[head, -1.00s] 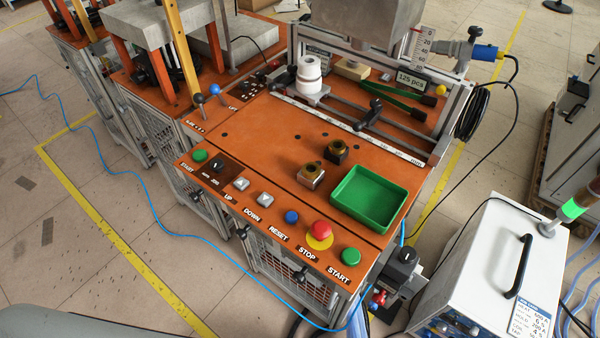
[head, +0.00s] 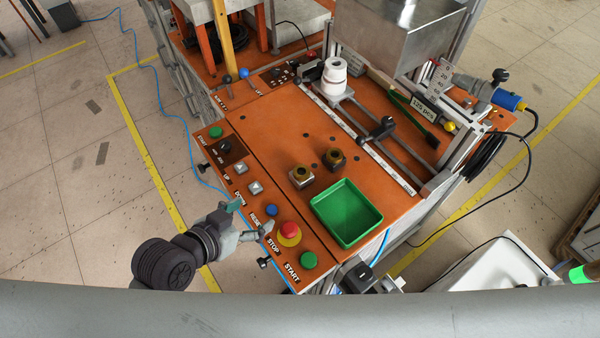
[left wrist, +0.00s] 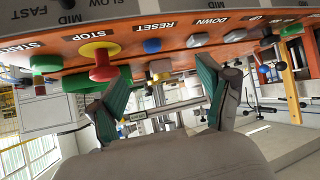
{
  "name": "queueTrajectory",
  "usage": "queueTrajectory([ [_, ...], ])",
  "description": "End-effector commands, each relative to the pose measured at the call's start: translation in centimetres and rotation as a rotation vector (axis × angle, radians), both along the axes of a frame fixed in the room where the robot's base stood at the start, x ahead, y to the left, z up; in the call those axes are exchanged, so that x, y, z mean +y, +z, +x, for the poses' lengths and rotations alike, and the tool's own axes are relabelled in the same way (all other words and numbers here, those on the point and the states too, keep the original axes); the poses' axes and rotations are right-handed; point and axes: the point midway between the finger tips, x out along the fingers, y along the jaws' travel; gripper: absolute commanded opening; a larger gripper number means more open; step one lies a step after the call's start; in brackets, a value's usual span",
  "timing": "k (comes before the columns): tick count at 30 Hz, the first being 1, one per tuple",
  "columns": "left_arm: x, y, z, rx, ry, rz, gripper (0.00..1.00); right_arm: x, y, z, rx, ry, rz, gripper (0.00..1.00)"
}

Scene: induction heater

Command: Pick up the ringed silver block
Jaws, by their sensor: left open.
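The ringed silver block (head: 300,177) stands on the orange worktop, left of the green tray, with a brass-coloured ring on top. A darker ringed block (head: 336,160) stands just behind it to the right. My left gripper (head: 250,220) is open and empty at the front edge of the button panel, left of and apart from both blocks. In the left wrist view, its two green-padded fingers (left wrist: 163,78) are spread, with the panel buttons beyond them. My right gripper is not in view.
The green tray (head: 346,214) sits right of the blocks. A white cylinder (head: 334,74) stands at the back. The worktop left of the blocks is clear.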

Motion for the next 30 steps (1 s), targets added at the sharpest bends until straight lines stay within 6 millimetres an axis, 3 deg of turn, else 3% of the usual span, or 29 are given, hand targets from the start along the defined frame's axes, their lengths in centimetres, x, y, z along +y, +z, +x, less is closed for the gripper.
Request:
queueTrajectory([
  [9,-2.5,2.9,2.5,-0.197,-0.065,-0.117,0.79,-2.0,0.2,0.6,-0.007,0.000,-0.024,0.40],
  [21,-6.6,0.4,7.6,-0.201,-0.064,-0.122,0.79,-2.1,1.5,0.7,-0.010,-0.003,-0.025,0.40],
  [30,-8.1,-0.4,9.3,-0.200,-0.064,-0.122,0.79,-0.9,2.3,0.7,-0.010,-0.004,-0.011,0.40],
])
